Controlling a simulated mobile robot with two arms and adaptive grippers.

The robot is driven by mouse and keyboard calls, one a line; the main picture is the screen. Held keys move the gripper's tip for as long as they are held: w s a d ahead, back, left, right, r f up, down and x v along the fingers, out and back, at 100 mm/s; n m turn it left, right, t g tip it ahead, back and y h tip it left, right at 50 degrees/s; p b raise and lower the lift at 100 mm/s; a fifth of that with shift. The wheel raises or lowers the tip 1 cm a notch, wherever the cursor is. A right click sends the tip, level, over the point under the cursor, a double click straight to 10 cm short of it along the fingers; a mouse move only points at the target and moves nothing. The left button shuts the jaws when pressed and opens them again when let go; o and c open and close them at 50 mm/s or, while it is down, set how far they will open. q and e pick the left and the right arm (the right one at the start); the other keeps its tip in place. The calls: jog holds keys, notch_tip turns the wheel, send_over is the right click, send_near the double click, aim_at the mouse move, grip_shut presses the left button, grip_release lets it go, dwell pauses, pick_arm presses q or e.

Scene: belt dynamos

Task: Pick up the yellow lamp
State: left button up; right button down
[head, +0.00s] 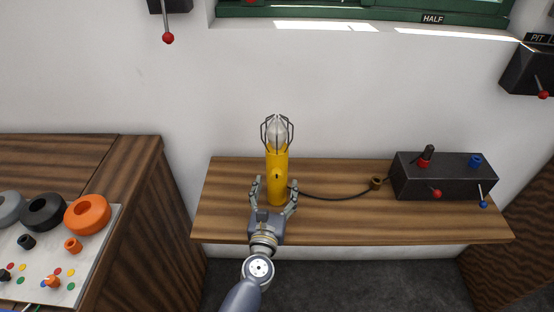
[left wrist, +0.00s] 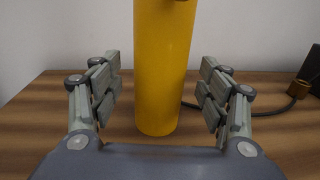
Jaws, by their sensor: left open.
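The yellow lamp (head: 278,180) stands upright on the wooden shelf, with a clear bulb inside a dark wire cage on top. Its yellow body (left wrist: 160,70) fills the middle of the left wrist view, its top out of that frame. My left gripper (head: 273,188) is open, with one finger on each side of the lamp's lower body. In the left wrist view my left gripper (left wrist: 160,95) shows gaps between both fingers and the lamp. My right gripper is not in view.
The wooden shelf (head: 335,222) is mostly clear. A dark cable runs right from the lamp to a brass plug (head: 376,183) near a black box (head: 443,177) with levers. At left, a panel (head: 80,250) holds coloured rings. A white wall stands behind.

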pick_arm(q)
jog(key=shift+w+d, duration=0.2)
jog(key=shift+w, duration=1.1)
jog(key=c, duration=1.3)
grip_shut()
jog(key=shift+r, duration=0.2)
